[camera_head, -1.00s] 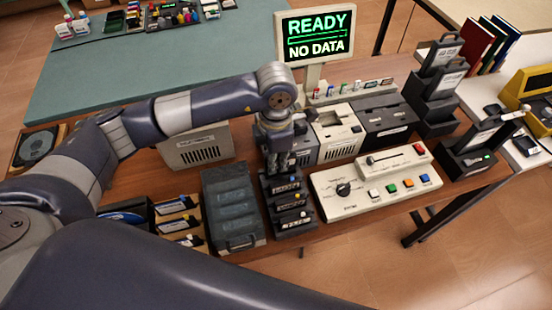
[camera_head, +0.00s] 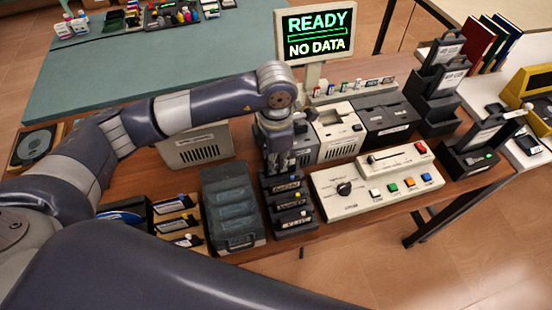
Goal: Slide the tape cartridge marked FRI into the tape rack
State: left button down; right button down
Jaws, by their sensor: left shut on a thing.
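The black tape rack (camera_head: 278,225) stands near the front edge of the wooden table, with several dark labelled cartridges in stepped slots. My left gripper (camera_head: 279,166) points down at the rack's back end. It is shut on a dark tape cartridge, mostly hidden by the fingers and the rack; I cannot tell how deep it sits. The labels are too small to read, so I cannot make out FRI. My right gripper is not in view.
Left of the rack are a dark ribbed case (camera_head: 233,238) and a wooden tray (camera_head: 196,246) of labelled cartridges. Right is a cream control panel (camera_head: 350,209) with coloured buttons. Behind stand beige and dark drive units (camera_head: 335,139) and a READY / NO DATA screen (camera_head: 317,34).

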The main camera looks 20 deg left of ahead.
pick_arm(q)
jog(key=shift+f+b, duration=1.1)
jog(key=shift+f, duration=0.15)
jog(key=c, duration=1.5)
grip_release()
jog(key=shift+c, duration=0.2)
jog(key=shift+r, duration=0.15)
notch_tip(320, 180, up, 2)
jog(key=shift+w+r+p, duration=0.1)
jog(key=shift+p, duration=0.6)
jog(key=shift+r+p, duration=1.4)
jog(key=shift+r, duration=1.4)
